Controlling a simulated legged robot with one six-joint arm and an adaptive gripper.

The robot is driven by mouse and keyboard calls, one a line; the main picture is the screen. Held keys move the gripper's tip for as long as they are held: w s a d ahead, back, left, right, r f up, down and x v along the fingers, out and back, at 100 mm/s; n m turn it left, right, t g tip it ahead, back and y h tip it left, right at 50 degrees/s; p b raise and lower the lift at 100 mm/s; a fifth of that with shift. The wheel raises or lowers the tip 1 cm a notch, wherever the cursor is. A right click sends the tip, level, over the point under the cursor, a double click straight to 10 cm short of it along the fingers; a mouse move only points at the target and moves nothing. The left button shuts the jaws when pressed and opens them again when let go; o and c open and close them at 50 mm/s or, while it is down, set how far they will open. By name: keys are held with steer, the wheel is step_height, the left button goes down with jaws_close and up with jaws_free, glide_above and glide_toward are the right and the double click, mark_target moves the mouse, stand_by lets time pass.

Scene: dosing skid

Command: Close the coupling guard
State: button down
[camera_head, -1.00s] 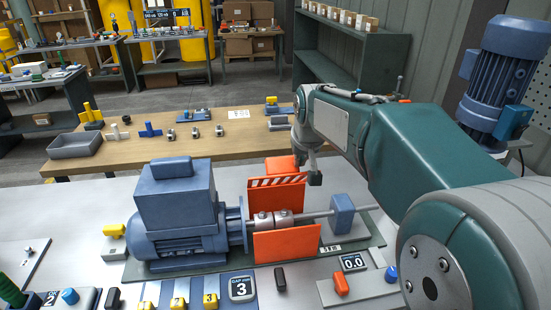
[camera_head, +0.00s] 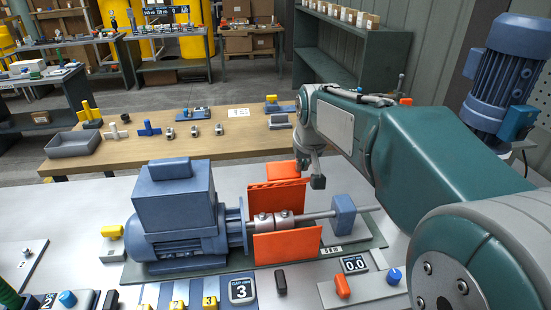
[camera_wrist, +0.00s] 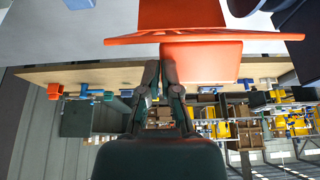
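The orange coupling guard (camera_head: 287,246) stands around the silver coupling (camera_head: 262,223) on the shaft between the blue motor (camera_head: 178,215) and a blue bearing block (camera_head: 343,213). Its front panel is upright. A rear orange panel (camera_head: 262,202) stands up behind the coupling with its striped band seen thinly along the top, so the coupling is open from above. My gripper (camera_head: 318,182) is just behind and right of this panel. In the wrist view, my fingers (camera_wrist: 161,66) are together with nothing seen between them, close to the orange guard (camera_wrist: 205,43); contact is unclear.
An orange block (camera_head: 283,167) shows behind the guard. A wooden bench (camera_head: 225,148) with small parts and a grey tray (camera_head: 74,144) lies beyond. Yellow tags, switches and a display (camera_head: 354,264) line the front. My arm covers the right side.

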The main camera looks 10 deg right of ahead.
steer(key=shift+d+r, duration=0.15)
steer(key=shift+r, duration=0.55)
steer(key=shift+d+r, duration=0.1)
steer(key=shift+r, duration=0.6)
steer(key=shift+a+r, duration=0.15)
steer(key=shift+r, duration=0.6)
steer(key=shift+s+a+r, duration=0.15)
steer(key=shift+a+r, duration=0.05)
steer(key=shift+r, duration=0.1)
steer(key=shift+s+d, duration=0.1)
